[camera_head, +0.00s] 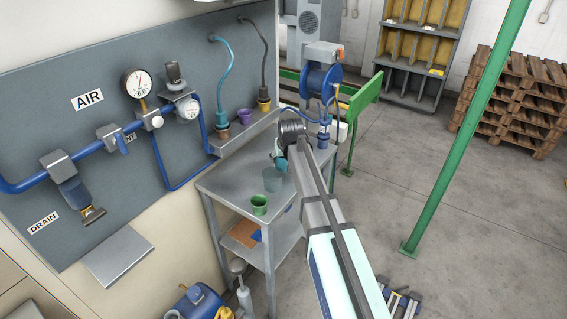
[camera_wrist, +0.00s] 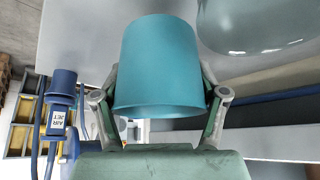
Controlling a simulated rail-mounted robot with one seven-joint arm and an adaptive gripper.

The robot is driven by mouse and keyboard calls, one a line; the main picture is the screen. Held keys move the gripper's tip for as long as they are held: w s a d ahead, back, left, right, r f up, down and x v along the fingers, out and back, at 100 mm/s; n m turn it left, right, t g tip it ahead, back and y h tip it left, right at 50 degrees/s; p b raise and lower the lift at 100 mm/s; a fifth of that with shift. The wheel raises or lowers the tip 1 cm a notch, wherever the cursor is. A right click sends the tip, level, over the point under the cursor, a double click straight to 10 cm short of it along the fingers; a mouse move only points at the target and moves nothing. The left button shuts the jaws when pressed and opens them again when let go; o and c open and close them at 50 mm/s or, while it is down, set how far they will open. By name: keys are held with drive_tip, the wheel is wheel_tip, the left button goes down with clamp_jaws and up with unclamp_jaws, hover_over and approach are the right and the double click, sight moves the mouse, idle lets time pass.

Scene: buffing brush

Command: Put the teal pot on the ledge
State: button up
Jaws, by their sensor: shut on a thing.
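The teal pot (camera_wrist: 156,62) fills the middle of the wrist view, with a finger of my gripper (camera_wrist: 158,85) on each side of it. My gripper is shut on the pot. In the head view my gripper (camera_head: 281,160) is at the far end of my arm, over the metal table, and the pot is mostly hidden there. The ledge (camera_head: 235,136) is a narrow grey shelf along the wall panel, left of my gripper. A brown pot (camera_head: 222,131), a purple pot (camera_head: 244,116) and a yellow-orange pot (camera_head: 264,104) stand on it.
A green pot (camera_head: 259,205) and a clear vessel (camera_head: 271,180) stand on the table (camera_head: 228,187). The vessel is close to my gripper. A teal hose (camera_head: 222,75) and a dark hose (camera_head: 262,50) hang above the ledge. A blue reel (camera_head: 320,80) stands behind.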

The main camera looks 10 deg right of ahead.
sight(283, 164)
drive_tip(key=shift+f+p, duration=0.3)
drive_tip(key=shift+f, duration=1.2)
drive_tip(key=shift+f, duration=0.1)
drive_tip(key=o, duration=1)
drive_tip(key=shift+r, duration=0.2)
drive_tip(key=shift+o, duration=0.3)
drive_tip(key=b+v, duration=0.2)
drive_tip(key=v, duration=1)
drive_tip(key=shift+b, duration=0.3)
